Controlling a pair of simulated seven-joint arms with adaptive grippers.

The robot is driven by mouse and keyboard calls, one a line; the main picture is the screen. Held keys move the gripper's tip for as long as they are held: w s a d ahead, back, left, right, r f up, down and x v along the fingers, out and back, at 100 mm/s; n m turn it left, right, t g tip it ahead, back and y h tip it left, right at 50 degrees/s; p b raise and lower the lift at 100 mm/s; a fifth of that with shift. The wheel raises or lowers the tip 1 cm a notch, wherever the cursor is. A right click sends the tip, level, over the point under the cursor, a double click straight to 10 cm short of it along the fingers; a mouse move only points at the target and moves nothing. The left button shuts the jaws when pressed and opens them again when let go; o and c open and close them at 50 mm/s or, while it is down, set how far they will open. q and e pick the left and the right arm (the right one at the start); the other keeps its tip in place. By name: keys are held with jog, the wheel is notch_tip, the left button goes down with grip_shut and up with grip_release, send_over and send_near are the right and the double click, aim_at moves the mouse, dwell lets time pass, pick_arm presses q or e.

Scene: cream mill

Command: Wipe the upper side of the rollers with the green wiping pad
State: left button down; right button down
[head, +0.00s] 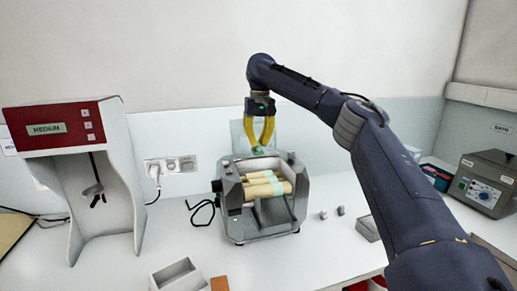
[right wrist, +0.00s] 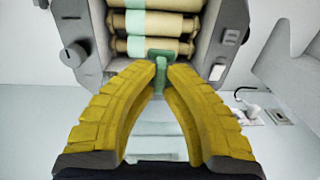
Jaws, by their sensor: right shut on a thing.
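The mill (head: 236,213) is a grey machine on the bench, with several tan rollers (head: 270,189) lying in its open top. A pale green band crosses the rollers, and they also show at the top of the right wrist view (right wrist: 170,22). My right gripper (head: 261,148) has yellow fingers, pointing down behind the mill's rear edge. It is shut on the green wiping pad (right wrist: 159,56), which sits between the fingertips close to the nearest roller in the wrist view. I cannot tell whether pad and roller touch. My left gripper is out of view.
A red-and-white device (head: 60,128) marked MEDIUM stands left. A grey box (head: 178,275) lies in front, and small grey pieces (head: 332,213) lie right of the mill. A grey bath (head: 488,180) stands far right. Wall sockets (head: 172,165) and a black cable (head: 201,208) are left of the mill.

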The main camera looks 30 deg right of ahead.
jog(key=shift+d+f, duration=0.65)
jog(key=shift+f, duration=0.5)
jog(key=shift+d+f, duration=0.6)
jog(key=shift+f, duration=0.55)
jog(key=shift+d+f, duration=0.65)
jog(key=shift+f, duration=0.5)
jog(key=shift+s+f, duration=0.1)
jog(key=shift+f, duration=0.05)
jog(key=shift+s+a, duration=0.45)
jog(key=shift+s, duration=0.95)
jog(key=shift+s+a, duration=0.5)
jog(key=shift+s, duration=0.95)
jog(key=shift+s+a, duration=0.45)
jog(key=shift+s, duration=1.05)
jog(key=shift+f, duration=0.55)
